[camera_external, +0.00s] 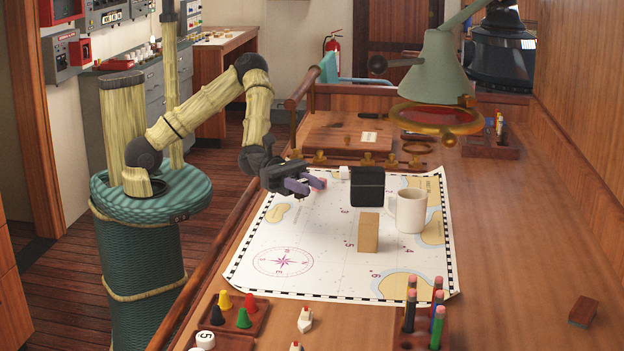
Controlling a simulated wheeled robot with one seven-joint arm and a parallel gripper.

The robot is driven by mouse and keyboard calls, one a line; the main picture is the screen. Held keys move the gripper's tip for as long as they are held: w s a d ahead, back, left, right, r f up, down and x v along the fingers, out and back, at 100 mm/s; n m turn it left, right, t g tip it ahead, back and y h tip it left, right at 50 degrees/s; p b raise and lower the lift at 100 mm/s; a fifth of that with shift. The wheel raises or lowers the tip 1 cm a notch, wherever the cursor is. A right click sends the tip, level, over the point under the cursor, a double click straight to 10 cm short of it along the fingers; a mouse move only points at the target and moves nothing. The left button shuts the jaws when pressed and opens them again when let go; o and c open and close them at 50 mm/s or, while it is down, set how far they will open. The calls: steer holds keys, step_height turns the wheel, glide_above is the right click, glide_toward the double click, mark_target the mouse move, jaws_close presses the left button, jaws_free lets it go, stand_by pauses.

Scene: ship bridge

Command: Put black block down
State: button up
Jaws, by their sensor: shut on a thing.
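A black block (367,186) with rounded edges shows near the middle of the view, just behind a tan wooden block (368,233) on the nautical chart (330,270). I cannot tell for sure what its underside touches. My gripper (312,184), with purple fingers, is over the chart's left far part. Its fingertips are to the left of the black block, with a visible gap. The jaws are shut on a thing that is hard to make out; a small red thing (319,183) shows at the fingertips.
A white mug (410,211) stands right of the wooden block. A green lamp (431,75) overhangs the far side. A tray of coloured pawns (232,316) and a pencil holder (425,325) are at the near edge. The chart's near left part is clear.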

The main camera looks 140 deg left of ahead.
steer(key=shift+w+d+m+h, duration=0.2)
steer(key=shift+w+d+h, duration=0.1)
steer(key=shift+d, duration=0.2)
steer(key=shift+w+d+m+h, duration=0.2)
steer(key=shift+w+d+h, duration=0.1)
steer(key=shift+d, duration=0.2)
steer(key=shift+s+f, duration=0.1)
steer(key=shift+f, duration=0.05)
step_height(320, 180, down, 6)
steer(key=shift+f+b, duration=0.1)
steer(key=shift+b, duration=0.3)
steer(key=shift+f, duration=1.8)
